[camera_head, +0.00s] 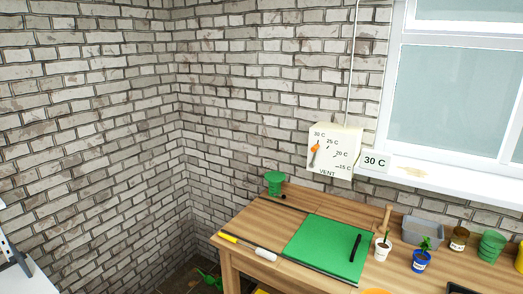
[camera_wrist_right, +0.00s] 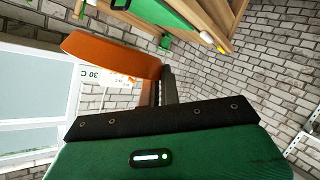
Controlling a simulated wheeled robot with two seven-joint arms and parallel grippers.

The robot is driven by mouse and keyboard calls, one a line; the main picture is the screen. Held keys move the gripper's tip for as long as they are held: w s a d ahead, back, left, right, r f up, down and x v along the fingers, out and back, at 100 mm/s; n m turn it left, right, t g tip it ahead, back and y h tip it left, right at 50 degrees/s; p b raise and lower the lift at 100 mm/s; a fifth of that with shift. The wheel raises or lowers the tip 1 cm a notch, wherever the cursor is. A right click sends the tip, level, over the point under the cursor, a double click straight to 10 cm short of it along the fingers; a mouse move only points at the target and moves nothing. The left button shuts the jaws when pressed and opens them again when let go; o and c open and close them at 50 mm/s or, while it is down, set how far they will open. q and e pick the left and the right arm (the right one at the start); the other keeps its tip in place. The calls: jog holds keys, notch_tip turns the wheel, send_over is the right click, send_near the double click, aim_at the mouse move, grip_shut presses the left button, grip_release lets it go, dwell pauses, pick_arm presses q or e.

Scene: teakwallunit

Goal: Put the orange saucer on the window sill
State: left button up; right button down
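The orange saucer (camera_wrist_right: 110,55) is tilted between the fingers of my right gripper (camera_wrist_right: 162,82) in the right wrist view. The fingers look shut on its edge, and the saucer sticks out to the left of them, clear of any surface. In the head view, a sliver of something orange (camera_head: 375,291) shows at the bottom edge; I cannot tell whether it is the saucer. The white window sill (camera_head: 455,188) runs below the window at the right of the head view. My left gripper is not in view.
Below, the wooden table (camera_head: 240,222) holds a green mat (camera_head: 315,245), small pots and a grey bin (camera_head: 422,231).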

jog(key=s+a+h, duration=0.1)
jog(key=s+a, duration=0.2)
jog(key=s, duration=0.2)
jog(key=shift+y, duration=0.6)
jog(key=w+d, duration=0.2)
jog(key=w, duration=0.1)
jog(key=w+d+r, duration=0.1)
jog(key=w+d, duration=0.1)
jog(key=w, duration=0.1)
jog(key=w+d, duration=0.2)
jog(key=w, duration=0.1)
jog(key=shift+d+r, duration=0.15)
jog(key=shift+d, duration=0.25)
jog(key=w+d+r, duration=0.4)
jog(key=w+d, duration=0.1)
jog(key=d, duration=0.1)
jog(key=shift+w+d+r, duration=0.25)
jog(key=shift+d, duration=0.1)
